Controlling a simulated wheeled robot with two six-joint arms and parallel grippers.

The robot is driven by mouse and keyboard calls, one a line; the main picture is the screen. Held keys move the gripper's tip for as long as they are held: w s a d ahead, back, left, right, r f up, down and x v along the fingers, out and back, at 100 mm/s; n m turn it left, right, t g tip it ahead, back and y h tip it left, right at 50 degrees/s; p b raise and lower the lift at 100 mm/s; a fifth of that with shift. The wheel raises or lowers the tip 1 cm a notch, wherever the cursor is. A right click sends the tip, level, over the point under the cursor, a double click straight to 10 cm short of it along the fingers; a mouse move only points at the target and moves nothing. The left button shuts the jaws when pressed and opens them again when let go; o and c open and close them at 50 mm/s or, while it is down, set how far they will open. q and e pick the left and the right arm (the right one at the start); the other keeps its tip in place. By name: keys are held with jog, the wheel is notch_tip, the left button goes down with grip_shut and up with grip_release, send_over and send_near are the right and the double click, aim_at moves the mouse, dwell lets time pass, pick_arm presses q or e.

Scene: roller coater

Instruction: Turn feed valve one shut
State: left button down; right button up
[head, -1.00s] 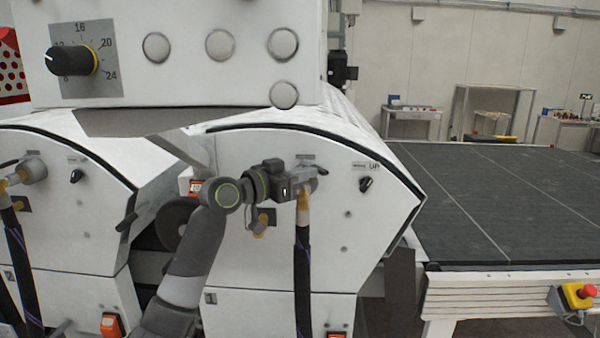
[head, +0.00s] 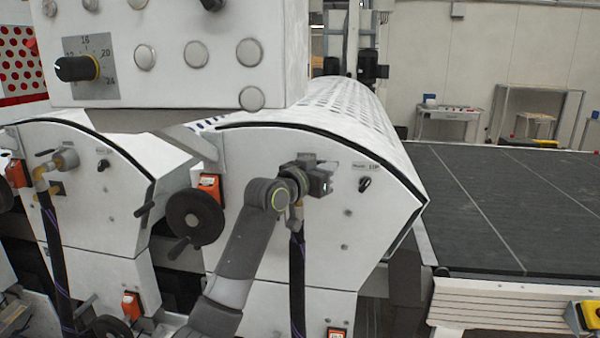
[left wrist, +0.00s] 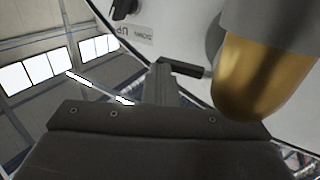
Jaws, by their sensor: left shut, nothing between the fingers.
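Feed valve one is on the front panel (head: 335,225) of the nearer right roller unit. Its brass fitting (head: 296,214) shows in the head view above a black hose (head: 298,275); most of the valve body is hidden behind my gripper. My left gripper (head: 322,180) is shut and empty, right at the valve. In the left wrist view the brass fitting (left wrist: 255,85) hangs close at the upper right. A dark lever (left wrist: 187,70) shows just beyond the fingers (left wrist: 162,85); I cannot tell whether they touch. My right gripper is not in view.
A similar valve (head: 64,160) with a hose is on the left unit. A black handwheel (head: 195,218) stands left of my arm. A small black selector knob (head: 364,184) is right of the gripper. A dark conveyor bed (head: 490,200) lies to the right.

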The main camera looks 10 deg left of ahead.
pick_arm(q)
jog(key=shift+w, duration=0.35)
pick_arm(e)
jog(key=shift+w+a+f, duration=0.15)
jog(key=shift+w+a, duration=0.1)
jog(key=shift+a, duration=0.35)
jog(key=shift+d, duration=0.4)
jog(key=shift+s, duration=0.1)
